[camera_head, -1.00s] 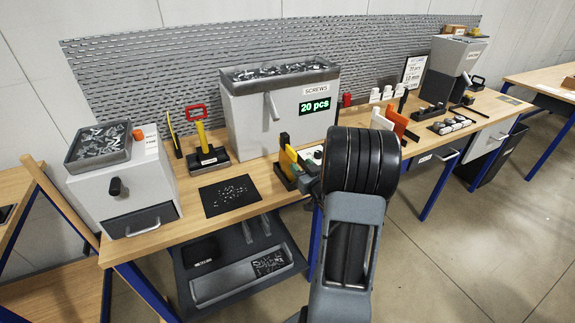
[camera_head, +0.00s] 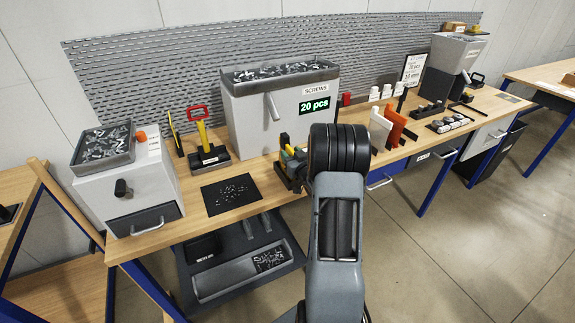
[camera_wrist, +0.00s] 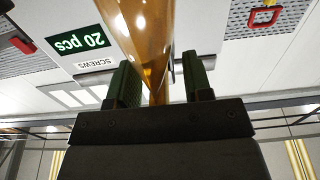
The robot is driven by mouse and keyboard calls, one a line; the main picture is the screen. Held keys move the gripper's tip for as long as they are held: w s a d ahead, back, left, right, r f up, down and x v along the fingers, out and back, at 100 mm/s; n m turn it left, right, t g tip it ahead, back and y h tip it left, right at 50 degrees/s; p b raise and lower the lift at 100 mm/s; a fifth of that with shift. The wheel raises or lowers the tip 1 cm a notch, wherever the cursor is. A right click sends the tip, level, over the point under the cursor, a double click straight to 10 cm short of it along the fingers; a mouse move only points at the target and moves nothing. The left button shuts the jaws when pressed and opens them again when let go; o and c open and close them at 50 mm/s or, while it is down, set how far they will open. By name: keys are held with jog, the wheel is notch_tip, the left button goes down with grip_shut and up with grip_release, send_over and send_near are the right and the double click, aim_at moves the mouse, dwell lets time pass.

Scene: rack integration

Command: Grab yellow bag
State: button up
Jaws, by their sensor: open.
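The yellow bag (camera_wrist: 147,35) is a translucent amber shape in the wrist view. It runs down between the two green fingers of my gripper (camera_wrist: 158,75), which stand apart with the bag between them. A gap shows beside the right finger; contact with the left finger cannot be told. In the head view a small yellow part (camera_head: 290,151) shows at the dark holder on the bench, mostly hidden by my gripper and arm.
The screw dispenser (camera_head: 262,120) with its "20 pcs" display stands just behind. A black mat (camera_head: 229,194) lies to the left. White and orange upright plates (camera_head: 393,128) stand close on the right. A red-handled tool (camera_head: 205,150) stands further left.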

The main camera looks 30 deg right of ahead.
grip_shut()
dwell(0.3)
jog(key=shift+r, duration=0.2)
